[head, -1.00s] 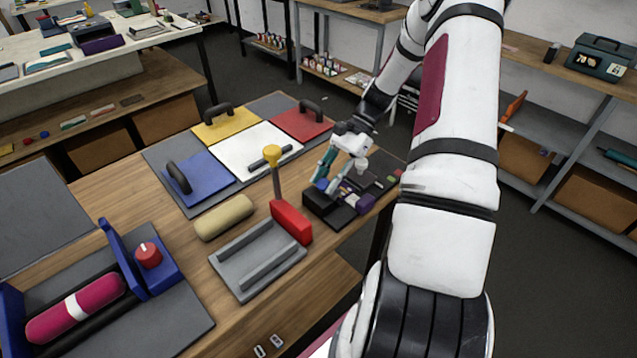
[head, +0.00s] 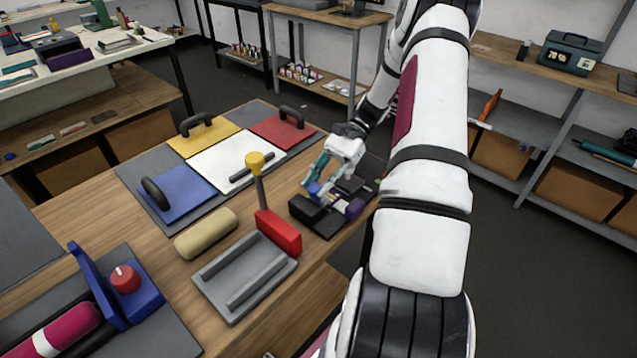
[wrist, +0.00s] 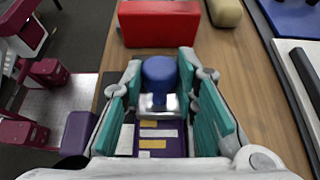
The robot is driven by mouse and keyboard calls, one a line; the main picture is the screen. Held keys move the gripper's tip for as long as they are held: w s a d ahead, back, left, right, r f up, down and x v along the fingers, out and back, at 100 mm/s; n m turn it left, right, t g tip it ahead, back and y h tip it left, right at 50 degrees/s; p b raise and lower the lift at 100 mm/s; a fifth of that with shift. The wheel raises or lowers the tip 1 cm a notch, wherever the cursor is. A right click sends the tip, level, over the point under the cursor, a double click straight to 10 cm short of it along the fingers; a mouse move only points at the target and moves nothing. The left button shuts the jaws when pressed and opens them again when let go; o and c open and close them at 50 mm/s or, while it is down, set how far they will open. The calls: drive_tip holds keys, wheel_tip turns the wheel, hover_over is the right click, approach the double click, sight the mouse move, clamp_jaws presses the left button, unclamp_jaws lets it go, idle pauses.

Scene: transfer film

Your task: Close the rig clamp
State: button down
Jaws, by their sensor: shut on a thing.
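A grey channel-shaped fixture (head: 243,279) with a red block (head: 278,232) at its far end stands on the wooden table. An upright lever with a yellow knob (head: 255,161) rises by the block and looks like a clamp handle. The red block also shows at the top of the wrist view (wrist: 160,24). My gripper (head: 316,186) is behind it, low over a dark fixture (head: 318,219). In the wrist view its teal fingers (wrist: 160,80) are shut on a blue knob (wrist: 159,70) above a silver collar. A purple labelled part (wrist: 160,142) lies nearer the wrist.
A tan roll (head: 206,233) lies left of the grey channel. A grey board (head: 133,177) with coloured, handled panels is behind. A blue stand (head: 140,295) with a red dial is front left. Bare table lies between them.

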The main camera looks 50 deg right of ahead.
drive_tip(key=c, duration=1.3)
unclamp_jaws()
drive_tip(key=v, duration=1.2)
